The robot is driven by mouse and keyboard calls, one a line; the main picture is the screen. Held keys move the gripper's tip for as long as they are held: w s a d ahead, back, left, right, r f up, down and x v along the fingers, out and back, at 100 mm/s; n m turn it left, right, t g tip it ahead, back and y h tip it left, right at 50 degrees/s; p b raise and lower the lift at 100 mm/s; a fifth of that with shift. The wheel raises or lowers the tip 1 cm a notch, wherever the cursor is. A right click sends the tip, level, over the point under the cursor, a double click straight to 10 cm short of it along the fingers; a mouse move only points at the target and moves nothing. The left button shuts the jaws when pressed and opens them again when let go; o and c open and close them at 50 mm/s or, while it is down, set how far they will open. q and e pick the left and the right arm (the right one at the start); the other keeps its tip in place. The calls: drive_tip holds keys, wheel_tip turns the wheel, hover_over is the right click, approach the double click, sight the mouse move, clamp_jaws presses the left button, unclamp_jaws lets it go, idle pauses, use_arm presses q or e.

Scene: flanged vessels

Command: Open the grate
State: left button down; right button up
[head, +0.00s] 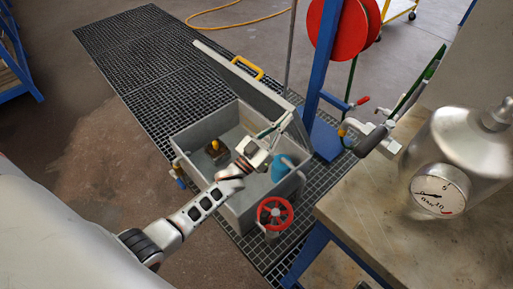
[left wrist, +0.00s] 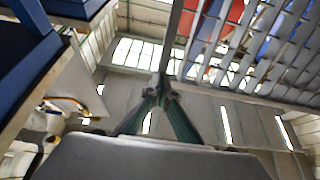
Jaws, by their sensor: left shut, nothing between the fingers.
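The grate (head: 262,97) is a grey hinged panel with a yellow handle (head: 247,68). It stands raised and tilted along the right side of an open grey box (head: 185,140). In the left wrist view its bars (left wrist: 265,50) cross the upper right, with red and blue showing through. My left gripper (head: 286,119) is over the box, close to the grate's underside; contact is unclear. Its fingers (left wrist: 162,84) meet at the tips, shut and empty.
Inside the box are a brown fitting with a yellow top (head: 215,147) and a blue object (head: 282,168). A red handwheel (head: 274,213) is at its front. A blue post (head: 325,65) with a red reel (head: 337,30) stands behind; a bench (head: 350,210) with a gauged vessel (head: 465,155) is at right.

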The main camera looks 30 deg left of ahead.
use_arm(q)
drive_tip(key=shift+g, duration=0.4)
drive_tip(key=w+r, duration=0.1)
drive_tip(key=w+d+r+p, duration=0.1)
drive_tip(key=w+r, duration=0.1)
drive_tip(key=w+r+p, duration=0.1)
drive_tip(key=r, duration=0.1)
drive_tip(key=shift+w+d+r, duration=0.25)
drive_tip(key=shift+w+d, duration=0.1)
drive_tip(key=shift+w, duration=0.05)
drive_tip(key=w+d+r+g+y, duration=0.1)
drive_tip(key=w+d+g, duration=0.3)
drive_tip(key=w, duration=1)
drive_tip(key=shift+d+y+p, duration=0.4)
drive_tip(key=shift+d+y, duration=0.1)
drive_tip(key=shift+d, duration=0.1)
use_arm(e)
drive_tip(key=shift+s+d+f+h, duration=0.2)
drive_tip(key=shift+s+d+h, duration=0.05)
drive_tip(key=shift+d, duration=0.45)
drive_tip(key=shift+s+d+f+h, duration=0.2)
drive_tip(key=shift+d+h, duration=0.05)
drive_tip(key=shift+d, duration=0.4)
use_arm(q)
drive_tip(key=shift+r, duration=0.1)
use_arm(e)
drive_tip(key=shift+r, duration=0.1)
